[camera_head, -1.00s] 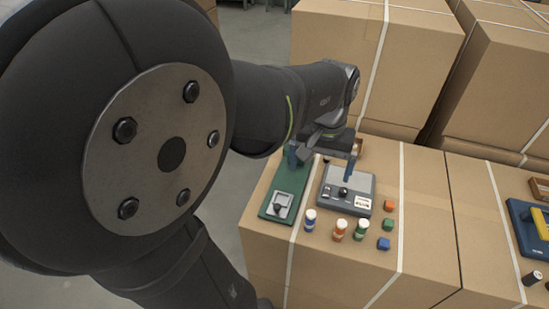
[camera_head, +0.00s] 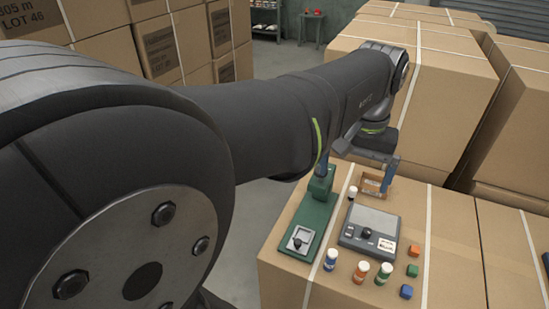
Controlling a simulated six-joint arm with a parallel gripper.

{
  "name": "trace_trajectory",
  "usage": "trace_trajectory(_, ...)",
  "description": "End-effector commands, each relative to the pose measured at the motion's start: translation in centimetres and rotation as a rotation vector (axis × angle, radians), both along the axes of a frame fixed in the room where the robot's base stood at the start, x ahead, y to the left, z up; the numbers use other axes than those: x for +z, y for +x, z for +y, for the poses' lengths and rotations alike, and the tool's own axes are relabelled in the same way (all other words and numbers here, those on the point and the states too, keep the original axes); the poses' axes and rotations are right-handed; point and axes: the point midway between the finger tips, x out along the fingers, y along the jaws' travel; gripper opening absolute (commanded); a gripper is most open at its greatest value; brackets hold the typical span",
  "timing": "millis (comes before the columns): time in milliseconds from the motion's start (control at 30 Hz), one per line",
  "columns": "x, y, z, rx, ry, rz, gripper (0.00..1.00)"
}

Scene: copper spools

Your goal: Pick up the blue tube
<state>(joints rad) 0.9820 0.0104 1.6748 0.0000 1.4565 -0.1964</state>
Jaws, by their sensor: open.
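The blue tube (camera_head: 331,260) stands upright with a white cap at the front of the cardboard box top (camera_head: 290,268), left of an orange tube (camera_head: 361,271) and a green tube (camera_head: 384,273). My gripper (camera_head: 356,170) is open above the far part of the box top, behind the blue tube and apart from it. Its two blue fingers are spread wide, and nothing shows between them in its grip.
A green device (camera_head: 312,222) and a grey device (camera_head: 371,222) stand behind the tubes. A wooden rack (camera_head: 374,187) and a white-capped vial (camera_head: 351,193) are farther back.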

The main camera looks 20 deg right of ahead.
Motion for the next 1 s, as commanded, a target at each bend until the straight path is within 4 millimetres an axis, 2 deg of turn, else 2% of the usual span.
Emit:
trace_trajectory(267, 0.2, 0.0, 0.0, 0.000, 0.000, 0.000, 1.00)
trace_trajectory(500, 0.2, 0.0, 0.0, 0.000, 0.000, 0.000, 0.55)
trace_trajectory(533, 0.2, 0.0, 0.0, 0.000, 0.000, 0.000, 0.52)
trace_trajectory(833, 0.0, 0.0, 0.0, 0.018, -0.003, 0.003, 0.52)
trace_trajectory(933, -1.0, 0.1, 0.2, 0.111, -0.019, 0.015, 0.52)
trace_trajectory(1000, -2.3, 0.1, 0.4, 0.235, -0.041, 0.032, 0.52)
